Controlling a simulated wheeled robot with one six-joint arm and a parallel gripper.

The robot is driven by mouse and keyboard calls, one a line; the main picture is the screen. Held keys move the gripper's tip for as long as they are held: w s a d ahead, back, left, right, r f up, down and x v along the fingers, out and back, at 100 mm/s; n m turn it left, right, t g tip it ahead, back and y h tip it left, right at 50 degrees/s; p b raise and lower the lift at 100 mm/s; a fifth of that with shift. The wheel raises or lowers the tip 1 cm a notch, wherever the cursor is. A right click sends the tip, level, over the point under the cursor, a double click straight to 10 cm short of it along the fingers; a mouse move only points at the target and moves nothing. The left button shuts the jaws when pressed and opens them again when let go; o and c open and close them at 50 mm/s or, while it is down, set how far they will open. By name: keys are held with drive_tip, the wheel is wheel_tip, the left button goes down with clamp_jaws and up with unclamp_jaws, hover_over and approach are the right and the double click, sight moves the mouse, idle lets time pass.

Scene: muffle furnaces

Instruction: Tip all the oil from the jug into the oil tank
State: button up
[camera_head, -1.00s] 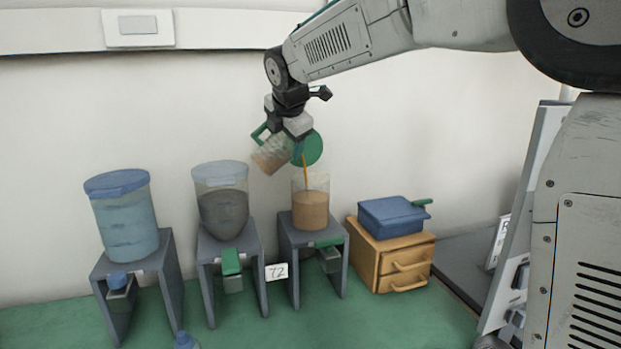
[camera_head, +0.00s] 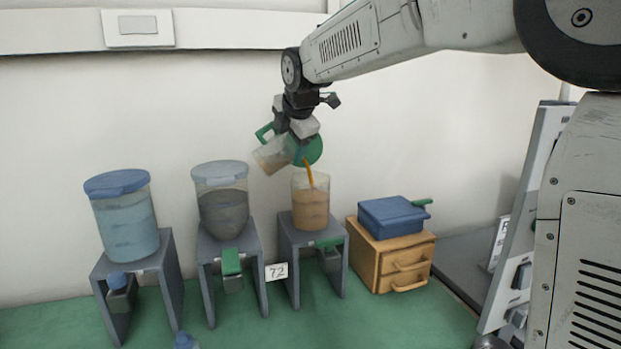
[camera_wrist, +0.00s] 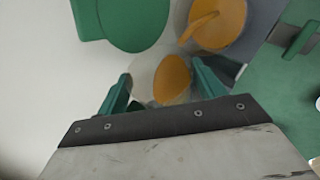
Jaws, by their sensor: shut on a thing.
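An orange-brown stream of oil (camera_head: 309,174) runs from the jug down into the open tank. Oil fills most of the tank; some oil shows in the jug. In the wrist view the jug (camera_wrist: 165,78) lies between the fingers, and the tank (camera_wrist: 222,25) shows the stream entering it.
The tank sits on a grey stand beside a tank of dark content (camera_head: 222,208) and a blue-lidded tank of pale blue liquid (camera_head: 126,222). A "72" label (camera_head: 276,271) stands between stands. A blue box (camera_head: 392,216) rests on a wooden drawer unit (camera_head: 403,262) at right.

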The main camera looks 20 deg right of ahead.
drive_tip(key=shift+d, duration=0.1)
idle(0.4)
drive_tip(key=shift+d+f+y, duration=0.15)
drive_tip(key=shift+y, duration=0.15)
drive_tip(key=shift+f, duration=0.1)
idle(0.3)
drive_tip(key=shift+d+f+m+y, duration=0.15)
drive_tip(key=shift+d+m+y, duration=0.05)
drive_tip(key=shift+m+y, duration=0.1)
idle(0.4)
drive_tip(key=shift+d+f+y, duration=0.2)
drive_tip(key=shift+d+y, duration=0.05)
drive_tip(key=shift+y, duration=0.15)
idle(0.4)
drive_tip(key=shift+d+f+m, duration=0.2)
drive_tip(key=shift+d+m, duration=0.05)
drive_tip(key=shift+m, duration=0.05)
drive_tip(key=shift+y, duration=0.3)
